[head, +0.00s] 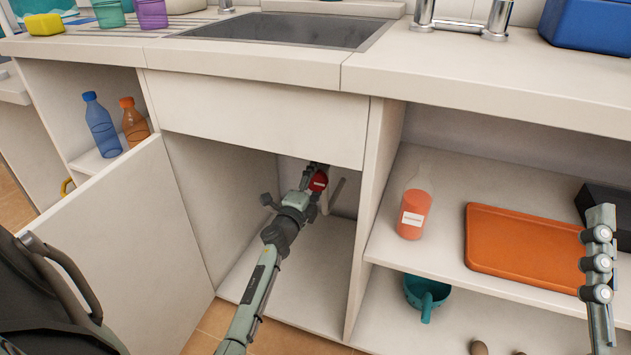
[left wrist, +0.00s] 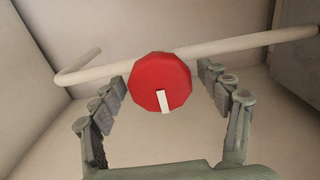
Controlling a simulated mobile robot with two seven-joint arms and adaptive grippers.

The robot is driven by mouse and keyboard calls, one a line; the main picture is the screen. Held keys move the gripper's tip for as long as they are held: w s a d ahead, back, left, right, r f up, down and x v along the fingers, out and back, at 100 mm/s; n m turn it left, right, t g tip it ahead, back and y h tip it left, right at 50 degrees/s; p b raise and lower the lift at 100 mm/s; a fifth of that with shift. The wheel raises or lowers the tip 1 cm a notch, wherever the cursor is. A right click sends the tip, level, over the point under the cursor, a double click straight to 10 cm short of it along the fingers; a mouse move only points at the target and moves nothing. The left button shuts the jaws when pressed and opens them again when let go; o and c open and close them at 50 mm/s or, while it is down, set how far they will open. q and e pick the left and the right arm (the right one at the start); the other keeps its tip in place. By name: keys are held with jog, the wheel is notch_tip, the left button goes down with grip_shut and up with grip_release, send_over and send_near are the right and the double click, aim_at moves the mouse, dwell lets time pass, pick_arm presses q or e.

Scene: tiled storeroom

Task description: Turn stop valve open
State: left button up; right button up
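The stop valve is a red, many-sided knob (left wrist: 160,82) with a white mark on its lower half, set on a pale pipe (left wrist: 225,46) inside the cabinet under the sink. It also shows small in the head view (head: 319,181). My left gripper (left wrist: 160,88) reaches into the cabinet, with one finger on each side of the knob and gaps between; it is open. In the head view the left gripper (head: 315,174) partly covers the pipe. My right gripper (head: 600,264) is at the right edge, seen side-on, away from the valve; its opening cannot be made out.
The cabinet door (head: 125,255) stands open at the left. The sink (head: 290,30) is above.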

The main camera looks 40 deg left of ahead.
pick_arm(q)
jog(key=c, duration=0.9)
jog(key=shift+c, duration=0.3)
